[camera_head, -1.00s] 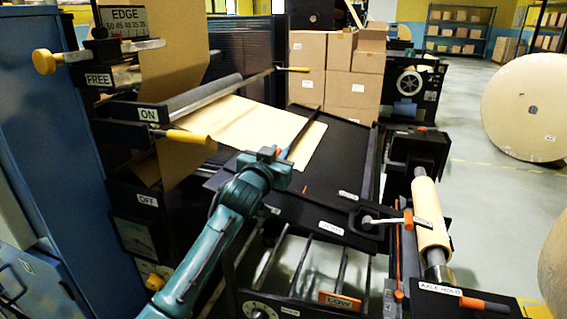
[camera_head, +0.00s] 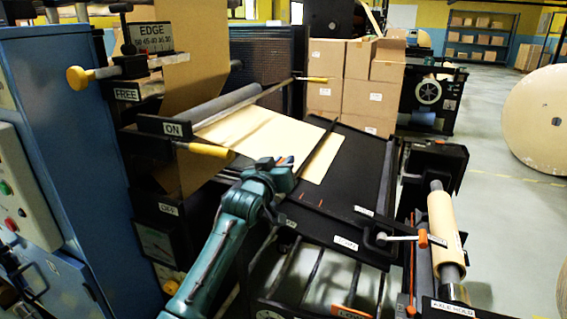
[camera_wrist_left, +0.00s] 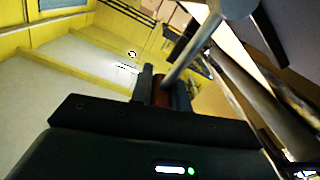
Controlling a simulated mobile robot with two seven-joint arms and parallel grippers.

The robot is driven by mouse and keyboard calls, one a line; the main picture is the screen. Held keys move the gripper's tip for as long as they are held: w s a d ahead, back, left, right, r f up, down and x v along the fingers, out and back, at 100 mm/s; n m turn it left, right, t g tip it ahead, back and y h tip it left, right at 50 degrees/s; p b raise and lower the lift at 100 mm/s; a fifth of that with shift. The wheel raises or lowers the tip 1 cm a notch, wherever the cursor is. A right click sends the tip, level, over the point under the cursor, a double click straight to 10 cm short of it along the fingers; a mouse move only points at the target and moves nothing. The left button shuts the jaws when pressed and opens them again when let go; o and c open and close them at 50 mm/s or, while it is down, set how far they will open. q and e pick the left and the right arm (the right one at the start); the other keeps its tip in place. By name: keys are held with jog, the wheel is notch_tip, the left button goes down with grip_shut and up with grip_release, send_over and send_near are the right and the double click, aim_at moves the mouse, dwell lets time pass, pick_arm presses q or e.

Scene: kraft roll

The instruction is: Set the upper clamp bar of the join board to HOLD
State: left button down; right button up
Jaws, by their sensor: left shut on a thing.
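The join board (camera_head: 378,160) is a black sloping board with a pale kraft sheet (camera_head: 270,135) over its left part. A thin dark bar (camera_head: 322,146), which looks like the upper clamp bar, crosses the sheet. My left gripper (camera_head: 284,168) is at the near end of this bar, and its fingers are largely hidden by the wrist. In the left wrist view, the left gripper (camera_wrist_left: 163,90) is shut on a red-brown handle (camera_wrist_left: 160,97) with a grey metal rod (camera_wrist_left: 192,52) running from it. I cannot read a HOLD label by the bar. My right gripper is out of view.
Left of the board stand a roller (camera_head: 215,107) and a yellow handle (camera_head: 205,149). A crank (camera_head: 400,237) and a kraft roll on a shaft (camera_head: 446,228) are at the right. Stacked cartons (camera_head: 355,85) stand behind. Open floor lies at the far right.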

pick_arm(q)
jog(key=shift+r, duration=0.1)
jog(key=c, duration=1.3)
grip_release()
jog(key=shift+a, duration=0.1)
jog(key=shift+c, duration=0.2)
jog(key=b+v, duration=0.1)
jog(key=v, duration=1.2)
jog(key=s+a+f+g+y, duration=0.1)
jog(key=s+f+g, duration=0.1)
jog(key=s+f, duration=0.55)
jog(key=s+a+f+m+g, duration=0.15)
jog(key=s+f, duration=0.25)
jog(key=f, duration=0.6)
jog(key=s+a+f+g+y, duration=0.1)
jog(key=s+f, duration=0.5)
jog(key=f, duration=0.3)
jog(key=s+a+f+g, duration=0.1)
jog(key=s+f+g, duration=0.1)
jog(key=s+f, duration=0.4)
jog(key=s, duration=0.4)
jog(key=shift+s+a+m+p, duration=0.3)
jog(key=shift+s+a+m, duration=0.05)
jog(key=shift+s+a, duration=0.05)
